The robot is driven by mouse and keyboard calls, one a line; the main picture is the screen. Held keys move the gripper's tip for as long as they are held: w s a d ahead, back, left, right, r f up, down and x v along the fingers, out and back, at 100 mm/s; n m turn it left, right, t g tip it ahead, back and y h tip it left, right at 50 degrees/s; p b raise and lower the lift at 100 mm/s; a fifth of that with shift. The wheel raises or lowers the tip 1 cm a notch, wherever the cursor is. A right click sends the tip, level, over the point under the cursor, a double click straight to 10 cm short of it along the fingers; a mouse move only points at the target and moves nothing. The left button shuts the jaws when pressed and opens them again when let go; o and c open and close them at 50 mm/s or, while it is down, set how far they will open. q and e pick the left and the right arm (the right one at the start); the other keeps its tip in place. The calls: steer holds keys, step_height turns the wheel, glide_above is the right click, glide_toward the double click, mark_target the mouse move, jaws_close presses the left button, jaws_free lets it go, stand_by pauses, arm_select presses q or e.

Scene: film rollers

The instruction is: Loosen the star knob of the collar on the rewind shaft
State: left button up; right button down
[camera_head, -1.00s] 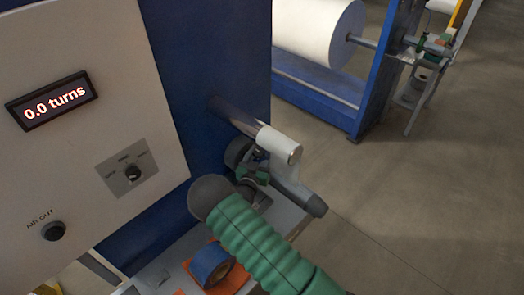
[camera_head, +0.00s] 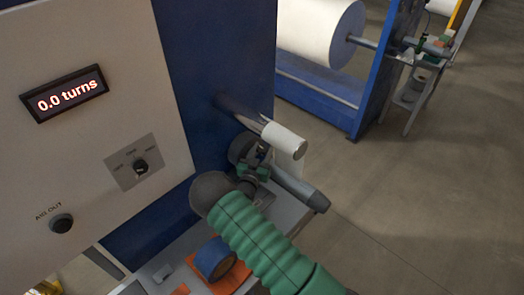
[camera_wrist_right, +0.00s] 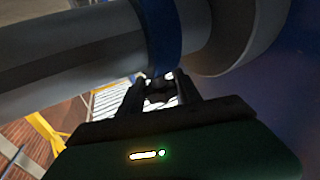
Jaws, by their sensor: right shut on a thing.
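A dark grey round part (camera_head: 240,147), possibly the collar, sits below the shaft near the wall, partly hidden. My right gripper (camera_head: 262,166) is beneath the white cylinder. In the right wrist view, its dark fingers (camera_wrist_right: 158,92) are closed on a small dark part, apparently the star knob, just under a blue band (camera_wrist_right: 164,38) around a pale cylinder. The knob's shape is mostly hidden. My left gripper is out of view.
A blue tape roll (camera_head: 214,259) rests on an orange piece on the bench below. A panel at left has a display (camera_head: 65,94) reading "0.0 turns". Open floor lies to the right.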

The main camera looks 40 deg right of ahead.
steer(key=shift+f+t, duration=0.15)
steer(key=shift+t, duration=0.15)
steer(key=shift+s+f+n+t+y, duration=0.1)
steer(key=shift+n+t+y, duration=0.5)
steer(key=shift+n, duration=0.1)
steer(key=n+t+y+b, duration=0.1)
steer(key=n+t+y, duration=0.2)
steer(key=shift+t+y, duration=0.3)
steer(key=shift+n+t+y+b, duration=0.5)
steer(key=shift+n+t+y, duration=0.2)
steer(key=shift+n+y, duration=0.65)
steer(key=shift+n+t+y+b, duration=0.45)
steer(key=shift+n+t+y, duration=0.4)
steer(key=shift+y, duration=0.9)
steer(key=shift+a, duration=0.1)
steer(key=c, duration=1.1)
jaws_free()
steer(key=shift+o, duration=1.4)
steer(key=shift+w, duration=0.2)
